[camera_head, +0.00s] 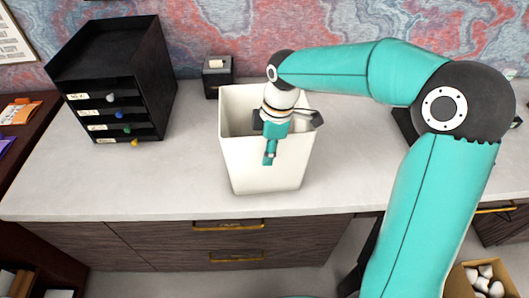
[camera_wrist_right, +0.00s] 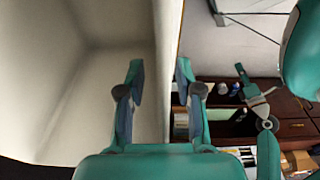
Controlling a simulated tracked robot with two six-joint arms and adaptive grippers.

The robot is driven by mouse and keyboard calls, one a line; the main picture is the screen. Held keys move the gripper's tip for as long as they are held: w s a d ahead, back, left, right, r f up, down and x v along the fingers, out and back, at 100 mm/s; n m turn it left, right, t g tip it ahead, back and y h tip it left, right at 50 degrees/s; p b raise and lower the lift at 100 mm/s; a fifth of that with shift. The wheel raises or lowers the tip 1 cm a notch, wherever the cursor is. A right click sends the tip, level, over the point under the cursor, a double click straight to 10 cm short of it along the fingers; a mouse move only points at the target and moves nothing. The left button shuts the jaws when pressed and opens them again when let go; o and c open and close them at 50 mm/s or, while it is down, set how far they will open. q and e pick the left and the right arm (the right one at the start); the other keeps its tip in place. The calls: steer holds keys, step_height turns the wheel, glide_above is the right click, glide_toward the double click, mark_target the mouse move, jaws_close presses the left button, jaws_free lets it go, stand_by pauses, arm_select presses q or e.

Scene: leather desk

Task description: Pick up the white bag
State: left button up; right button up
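The white bag (camera_head: 262,170) stands upright on the desk, open at the top, like a tall tapered bin. My right gripper (camera_head: 269,155) is over its front rim in the head view. In the right wrist view, the right gripper (camera_wrist_right: 160,78) is open with its fingers astride the bag's wall (camera_wrist_right: 167,40). One finger is on the inside and one on the outside, with gaps showing beside the wall. My left gripper (camera_wrist_right: 242,72) shows small in the right wrist view, away from the bag; its opening is unclear.
A black drawer unit (camera_head: 125,80) stands left of the bag on the pale desktop (camera_head: 180,180). A small black box (camera_head: 218,77) is behind the bag. A cardboard box (camera_head: 462,285) with white items is on the floor at lower right. The desktop left of the bag is clear.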

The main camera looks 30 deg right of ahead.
steer(key=shift+c, duration=0.3)
jaws_close()
stand_by(0.4)
